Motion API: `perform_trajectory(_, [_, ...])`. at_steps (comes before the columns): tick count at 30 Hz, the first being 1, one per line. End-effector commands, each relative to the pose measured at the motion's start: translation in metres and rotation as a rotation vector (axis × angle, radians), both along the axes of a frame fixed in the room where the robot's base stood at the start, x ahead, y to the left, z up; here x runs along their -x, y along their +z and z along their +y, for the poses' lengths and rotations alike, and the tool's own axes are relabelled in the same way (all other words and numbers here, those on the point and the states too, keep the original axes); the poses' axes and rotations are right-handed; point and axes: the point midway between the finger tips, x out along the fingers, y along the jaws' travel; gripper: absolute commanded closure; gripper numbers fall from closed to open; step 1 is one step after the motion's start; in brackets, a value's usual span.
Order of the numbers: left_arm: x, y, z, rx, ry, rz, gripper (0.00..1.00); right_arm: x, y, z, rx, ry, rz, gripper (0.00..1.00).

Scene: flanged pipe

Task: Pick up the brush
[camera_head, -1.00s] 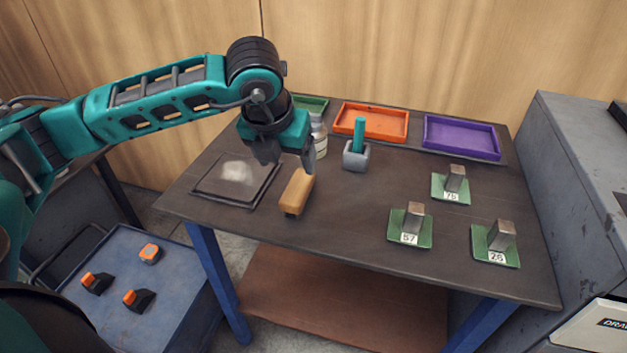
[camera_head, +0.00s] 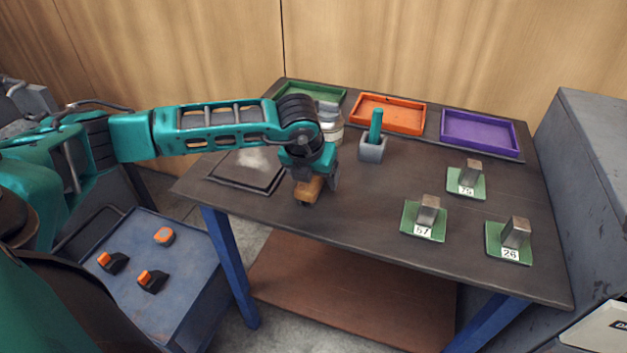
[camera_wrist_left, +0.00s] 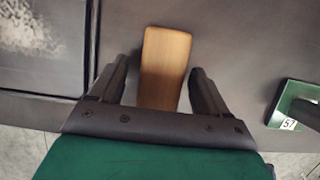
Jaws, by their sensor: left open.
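The brush shows as a tan wooden block (camera_head: 308,190) on the table near its front left part. In the left wrist view the wooden block (camera_wrist_left: 165,66) lies between the two fingers, with a gap on each side. My left gripper (camera_head: 314,182) is open and low over the block, hiding much of it in the head view. In the left wrist view my left gripper's fingers (camera_wrist_left: 160,82) stand apart on either side of the wood. The bristles are hidden. My right gripper is not in view.
A framed pad with pale powder (camera_head: 250,165) lies left of the block. A bottle (camera_head: 331,128), a grey holder with a teal handle (camera_head: 373,150), and green, orange (camera_head: 390,115) and purple trays stand behind. Green plates with metal blocks (camera_head: 428,210) are at right.

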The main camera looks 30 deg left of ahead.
Motion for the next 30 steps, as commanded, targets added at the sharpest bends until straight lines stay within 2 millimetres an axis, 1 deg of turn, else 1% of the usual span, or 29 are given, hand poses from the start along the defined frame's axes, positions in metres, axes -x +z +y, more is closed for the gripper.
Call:
perform_trajectory(11, [-0.0001,-0.0012,-0.0003,0.001,0.000,0.000,0.23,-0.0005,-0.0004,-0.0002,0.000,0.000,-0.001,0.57])
perform_trajectory(30, [0.0000,-0.0060,-0.0004,0.001,0.000,0.000,0.23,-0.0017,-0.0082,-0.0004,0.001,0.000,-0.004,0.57])
